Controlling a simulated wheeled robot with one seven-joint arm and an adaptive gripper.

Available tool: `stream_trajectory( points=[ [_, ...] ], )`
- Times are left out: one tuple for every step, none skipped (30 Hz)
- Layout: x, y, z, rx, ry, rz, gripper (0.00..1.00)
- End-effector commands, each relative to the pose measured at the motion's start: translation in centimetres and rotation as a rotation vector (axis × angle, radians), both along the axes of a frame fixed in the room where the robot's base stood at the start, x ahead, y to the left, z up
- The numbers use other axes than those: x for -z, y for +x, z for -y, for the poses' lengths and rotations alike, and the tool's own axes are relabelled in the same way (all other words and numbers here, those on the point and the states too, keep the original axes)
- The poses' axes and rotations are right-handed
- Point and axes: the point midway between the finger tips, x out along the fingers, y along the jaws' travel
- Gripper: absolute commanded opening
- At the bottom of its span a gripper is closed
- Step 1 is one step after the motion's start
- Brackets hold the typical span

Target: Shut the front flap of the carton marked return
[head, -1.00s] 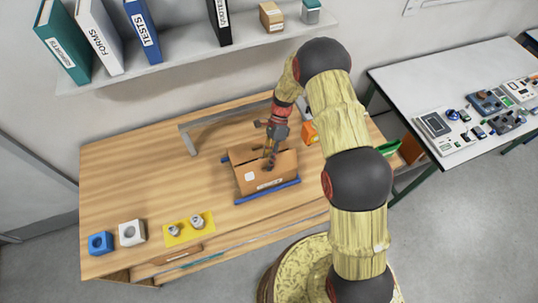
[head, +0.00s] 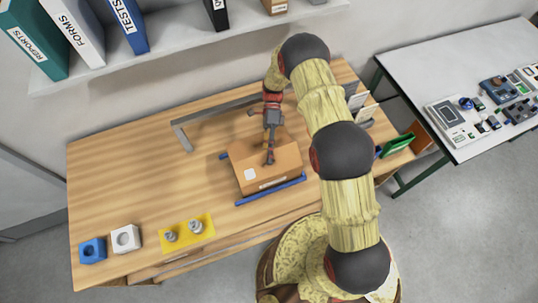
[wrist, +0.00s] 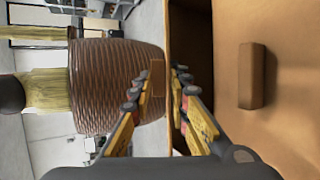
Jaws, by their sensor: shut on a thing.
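The brown carton (head: 282,177) sits on the wooden table, with a white patch and a front label too small to read. My gripper (head: 270,160) is over its top, fingers pointing down. In the wrist view my gripper (wrist: 160,82) is shut on the front flap (wrist: 157,75) at its small tab, one finger on each side. A dark gap shows between this flap and another brown panel (wrist: 295,70), which has its own raised tab (wrist: 252,75). The flap's exact angle is hard to tell.
Blue rails (head: 270,189) run beside the carton. A shelf (head: 190,52) hangs above. The table's left middle is clear.

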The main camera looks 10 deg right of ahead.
Motion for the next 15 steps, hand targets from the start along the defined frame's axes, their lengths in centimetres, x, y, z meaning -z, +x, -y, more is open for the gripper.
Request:
stream_trajectory(
  points=[
    [-0.02,-0.02,-0.01,0.000,0.000,-0.003,0.00],
    [-0.04,-0.02,-0.01,0.000,0.000,-0.003,0.00],
    [-0.05,-0.02,-0.01,0.000,0.000,-0.004,0.00],
    [-0.06,-0.03,-0.01,0.000,0.000,-0.004,0.00],
    [-0.07,-0.02,-0.01,0.000,0.000,-0.004,0.00],
    [-0.07,-0.02,-0.01,0.000,0.000,-0.004,0.00],
    [-0.07,-0.02,0.00,0.000,0.000,-0.004,0.00],
    [-0.07,-0.02,0.00,0.000,0.000,-0.004,0.00],
    [-0.07,-0.02,0.00,0.000,0.000,-0.004,0.00],
    [-0.06,-0.03,0.00,0.000,0.000,-0.004,0.00],
    [-0.07,-0.02,0.00,0.000,0.000,-0.003,0.00],
    [-0.06,-0.03,0.00,0.000,0.000,-0.003,0.20],
    [-0.06,-0.02,0.00,0.000,0.000,-0.003,0.21],
    [-0.06,-0.02,0.00,0.000,0.000,-0.003,0.23],
    [-0.05,-0.01,0.00,-0.001,0.000,-0.003,0.25]
  ],
)
